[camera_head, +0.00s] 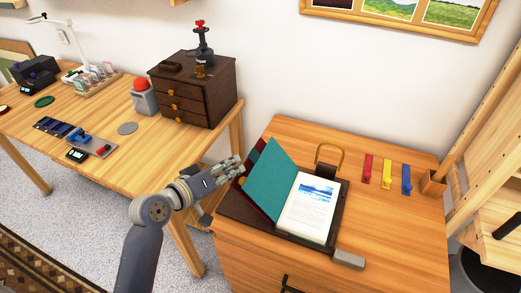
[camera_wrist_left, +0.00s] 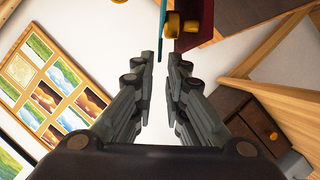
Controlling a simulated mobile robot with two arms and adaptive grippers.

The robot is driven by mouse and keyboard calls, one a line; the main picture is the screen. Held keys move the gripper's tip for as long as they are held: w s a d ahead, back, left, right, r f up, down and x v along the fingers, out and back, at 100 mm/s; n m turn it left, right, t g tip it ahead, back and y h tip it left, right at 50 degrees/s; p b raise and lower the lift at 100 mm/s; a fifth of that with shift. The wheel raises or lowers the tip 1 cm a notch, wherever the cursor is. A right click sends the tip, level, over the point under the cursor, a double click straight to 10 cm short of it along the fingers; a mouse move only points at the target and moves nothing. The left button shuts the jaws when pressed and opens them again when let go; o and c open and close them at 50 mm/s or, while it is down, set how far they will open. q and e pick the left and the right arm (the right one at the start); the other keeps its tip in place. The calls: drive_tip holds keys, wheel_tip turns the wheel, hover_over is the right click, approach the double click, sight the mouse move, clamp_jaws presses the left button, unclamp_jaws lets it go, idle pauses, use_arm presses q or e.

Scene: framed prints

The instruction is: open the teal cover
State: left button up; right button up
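The teal cover (camera_head: 272,172) stands raised and tilted to the left on the dark stand, with a white page (camera_head: 311,207) bearing a blue landscape picture open to its right. A dark red panel (camera_head: 247,192) shows behind the cover on its left. My left gripper (camera_head: 240,166) is at the left of the raised cover. In the left wrist view its fingers (camera_wrist_left: 161,58) are apart, with the teal cover's edge (camera_wrist_left: 161,35) at the gap between the tips. The dark red panel (camera_wrist_left: 208,25) is just right of it. My right gripper is not in view.
A brass ring (camera_head: 331,157) stands behind the book. Red, yellow and blue hooks (camera_head: 387,174) lie to its right, and a grey block (camera_head: 349,259) at the front. A dark drawer chest (camera_head: 192,90) stands on the left table. Bare wood lies at the right front.

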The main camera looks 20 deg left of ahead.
sight(253, 154)
use_arm(q)
drive_tip(key=shift+w+d+f, duration=0.1)
drive_tip(key=shift+w+d, duration=0.05)
drive_tip(key=shift+w, duration=0.25)
drive_tip(key=shift+w+d, duration=0.15)
drive_tip(key=shift+w, duration=0.2)
drive_tip(key=x, duration=0.7)
drive_tip(key=shift+f+p, duration=0.1)
drive_tip(key=shift+p, duration=0.25)
drive_tip(key=shift+w+d+f, duration=0.2)
drive_tip(key=shift+w, duration=0.25)
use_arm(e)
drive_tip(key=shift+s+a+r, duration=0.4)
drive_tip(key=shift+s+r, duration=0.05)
use_arm(q)
drive_tip(key=shift+c, duration=0.2)
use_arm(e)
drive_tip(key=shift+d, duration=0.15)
use_arm(q)
clamp_jaws()
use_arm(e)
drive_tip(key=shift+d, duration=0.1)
